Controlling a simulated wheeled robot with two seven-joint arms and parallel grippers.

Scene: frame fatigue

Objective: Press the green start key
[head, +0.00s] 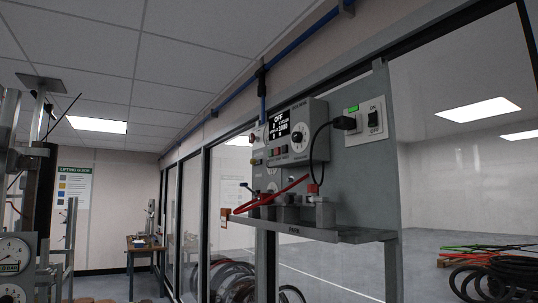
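A grey control box (314,118) is mounted on a grey panel, seen at an angle from below. Its dark display (280,127) reads OFF at the top, with figures including 2000 below. A black dial (297,137) sits right of the display. A row of small keys (278,151) lies under the display; they are too small for me to tell clearly which one is the green start key. A wall switch marked ON and OFF (373,118) is to the right, with a green light (352,109) beside it. Neither of my grippers is in view.
A black plug (344,123) and cable run to the box. A shelf (300,231) marked PARK juts out below, holding grey blocks with red and black leads. Gauges (12,250) stand at the left. Glass partitions and a workbench (147,246) are farther back.

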